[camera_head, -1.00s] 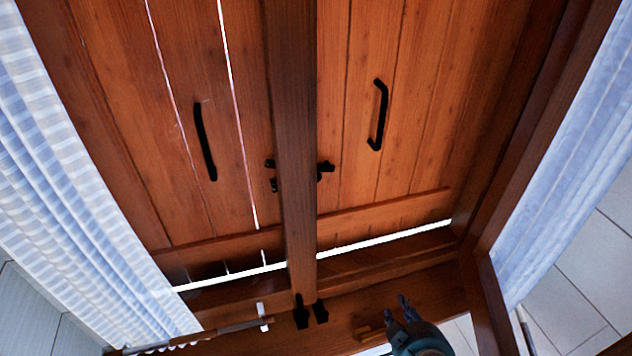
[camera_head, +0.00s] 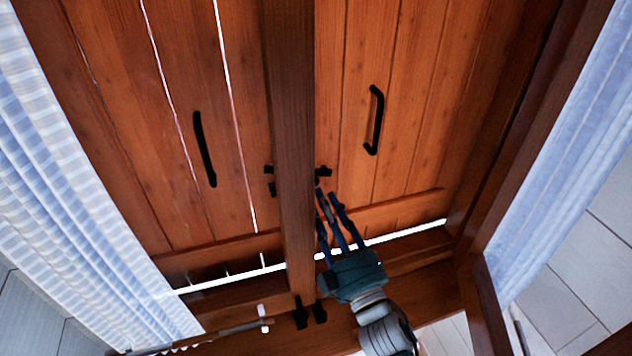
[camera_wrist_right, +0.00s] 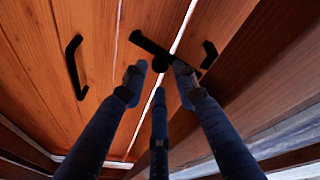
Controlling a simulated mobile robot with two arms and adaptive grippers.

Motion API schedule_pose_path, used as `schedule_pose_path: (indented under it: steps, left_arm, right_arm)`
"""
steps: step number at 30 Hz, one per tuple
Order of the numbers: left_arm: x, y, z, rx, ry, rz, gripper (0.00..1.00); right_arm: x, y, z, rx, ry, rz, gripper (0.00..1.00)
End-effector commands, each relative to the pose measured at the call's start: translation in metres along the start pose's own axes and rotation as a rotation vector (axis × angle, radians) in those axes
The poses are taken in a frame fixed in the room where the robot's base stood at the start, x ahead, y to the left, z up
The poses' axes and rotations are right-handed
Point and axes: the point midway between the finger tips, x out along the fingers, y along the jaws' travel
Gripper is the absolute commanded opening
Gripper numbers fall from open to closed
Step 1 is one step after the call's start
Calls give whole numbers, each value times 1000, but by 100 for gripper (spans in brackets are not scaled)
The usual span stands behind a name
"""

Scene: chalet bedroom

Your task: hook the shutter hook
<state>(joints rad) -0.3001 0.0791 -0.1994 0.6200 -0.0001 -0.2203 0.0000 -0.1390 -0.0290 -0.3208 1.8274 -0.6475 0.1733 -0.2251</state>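The black shutter hook (camera_head: 322,172) sits at the seam of the two wooden shutters, partly hidden behind the central post in the head view. In the right wrist view the hook (camera_wrist_right: 152,48) is a slanted black bar with a round pivot, and a small angled black catch (camera_wrist_right: 209,54) lies across the bright gap. My right gripper (camera_head: 326,202) is raised just below the hook. In the right wrist view its fingers (camera_wrist_right: 158,80) are spread apart around the lower side of the pivot, with nothing between them; contact is unclear. My left gripper is not seen.
The dark wooden post (camera_head: 293,140) stands in front of the seam, close left of my right gripper. Black handles are on the left shutter (camera_head: 204,150) and right shutter (camera_head: 375,120). Pale curtains hang at left (camera_head: 75,200) and right (camera_head: 570,150).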

Motion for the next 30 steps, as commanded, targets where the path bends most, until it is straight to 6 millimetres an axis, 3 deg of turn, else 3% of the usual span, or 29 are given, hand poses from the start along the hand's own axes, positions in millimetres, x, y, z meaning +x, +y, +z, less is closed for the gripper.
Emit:
schedule_pose_path:
  steps: [3,9,20,24,30]
  left_arm:
    - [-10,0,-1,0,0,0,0]
    - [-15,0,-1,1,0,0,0]
    - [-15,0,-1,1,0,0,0]
    - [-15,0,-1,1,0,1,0]
    - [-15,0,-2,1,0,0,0]
  right_arm:
    - [23,2,-2,1,0,1,29]
    - [44,1,0,1,-2,0,29]
    - [47,0,1,1,-3,0,29]
    - [47,0,1,1,-3,0,1]
    - [47,0,2,-1,-3,-1,0]
